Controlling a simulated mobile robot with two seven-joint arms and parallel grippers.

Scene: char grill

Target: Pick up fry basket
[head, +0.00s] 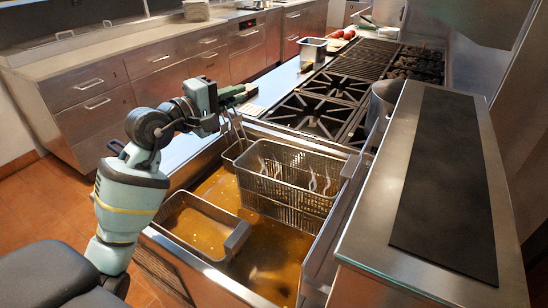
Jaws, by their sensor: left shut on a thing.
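The wire mesh fry basket (287,205) hangs in the fryer at the middle of the head view. It appears upright, with its lower part close to or in the brown oil; I cannot tell which. Its thin wire handle (238,128) rises at its left end. My left gripper (227,117) is at the top of this handle and shut on it; the fingertips are small and partly hidden. A few pale, curved shapes show at the basket. My right gripper is not in view.
The fryer's oil vat (268,262) lies open below, with a metal-rimmed section (196,228) at its left. The stove burners (318,112) are behind the basket. A steel counter with a dark panel (444,180) stands to the right. A small metal pan (313,46) sits farther back.

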